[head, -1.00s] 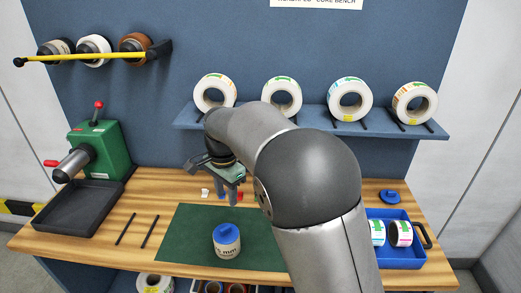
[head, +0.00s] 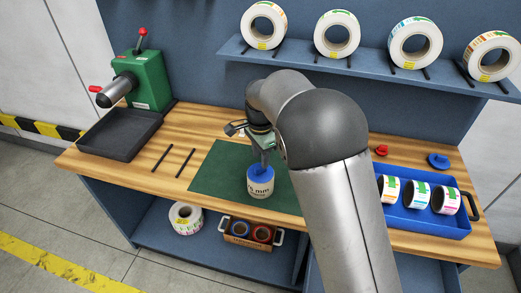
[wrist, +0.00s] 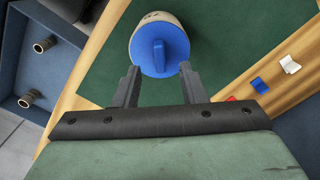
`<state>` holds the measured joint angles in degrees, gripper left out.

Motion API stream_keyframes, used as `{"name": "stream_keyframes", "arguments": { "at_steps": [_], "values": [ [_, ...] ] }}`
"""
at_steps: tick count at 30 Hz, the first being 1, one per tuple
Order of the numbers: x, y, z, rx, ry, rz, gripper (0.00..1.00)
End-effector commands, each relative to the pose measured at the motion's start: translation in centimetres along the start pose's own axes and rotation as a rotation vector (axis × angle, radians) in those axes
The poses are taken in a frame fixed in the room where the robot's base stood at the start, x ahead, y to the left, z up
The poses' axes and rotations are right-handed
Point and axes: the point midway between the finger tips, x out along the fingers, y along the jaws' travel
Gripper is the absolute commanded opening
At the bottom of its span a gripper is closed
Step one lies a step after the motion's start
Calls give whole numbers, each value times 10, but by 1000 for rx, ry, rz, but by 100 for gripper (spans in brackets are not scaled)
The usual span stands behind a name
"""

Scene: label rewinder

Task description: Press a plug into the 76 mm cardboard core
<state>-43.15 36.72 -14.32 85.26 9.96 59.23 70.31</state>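The pale cardboard core (head: 260,191) stands upright on the green mat, with part of a "mm" marking on its side. A blue plug (head: 261,174) with a raised fin sits on its top; I cannot tell how deeply it is seated. In the wrist view the plug (wrist: 172,52) covers most of the core (wrist: 150,19). My gripper (head: 262,152) is just above the plug, pointing down. In the wrist view my gripper (wrist: 158,72) is open, its fingertips apart at the near edge of the plug, with nothing clamped between them.
The green mat (head: 215,168) has free room left of the core. Small white (wrist: 289,64), blue (wrist: 259,85) and red (wrist: 230,98) pieces lie on the wood. A blue tray (head: 425,225) of label rolls, a red plug (head: 381,150) and another blue plug (head: 438,161) are at right.

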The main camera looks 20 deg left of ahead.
Motion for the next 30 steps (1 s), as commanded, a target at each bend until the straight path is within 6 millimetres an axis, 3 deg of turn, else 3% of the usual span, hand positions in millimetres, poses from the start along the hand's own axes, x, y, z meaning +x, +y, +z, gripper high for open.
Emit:
{"name": "stream_keyframes", "arguments": {
  "at_steps": [1, 6, 19, 23, 30],
  "values": [
    [14, 0, 0, 0, 0, 1, 38],
    [32, 0, 0, -1, 0, 2, 38],
    [37, 0, 0, -1, 0, 1, 38],
    [37, 0, 0, -1, 0, 1, 2],
    [37, 0, 0, -1, 0, 1, 0]
  ]
}}
